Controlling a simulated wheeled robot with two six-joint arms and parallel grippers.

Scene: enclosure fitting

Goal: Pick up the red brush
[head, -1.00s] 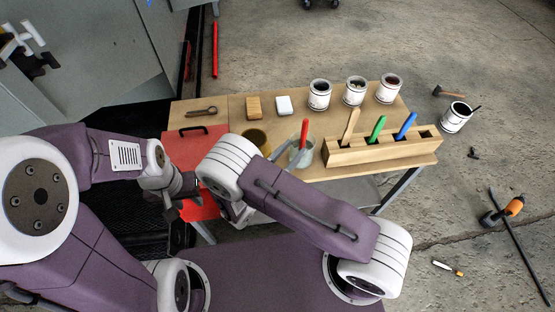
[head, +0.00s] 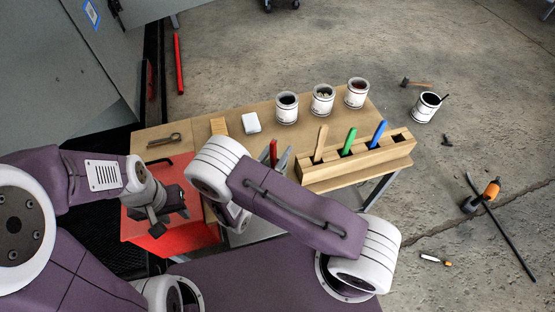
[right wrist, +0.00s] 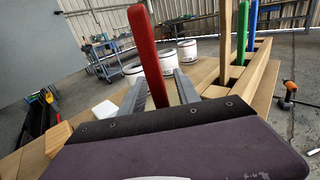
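The red brush (head: 273,152) stands upright with its handle showing just beyond my right wrist in the head view; its lower end is hidden. In the right wrist view the red handle (right wrist: 150,55) rises between the two fingers of my right gripper (right wrist: 160,90). The fingers are apart, with a visible gap on the handle's right side, so the gripper looks open around it. My left gripper (head: 170,218) hangs over the red toolbox, with its fingers apart and empty.
A wooden rack (head: 358,162) with a wooden, a green (head: 348,142) and a blue handle (head: 378,134) stands close right of the brush. White paint cans (head: 323,100) line the back. A white block (head: 251,123) and the red toolbox (head: 140,230) are to the left.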

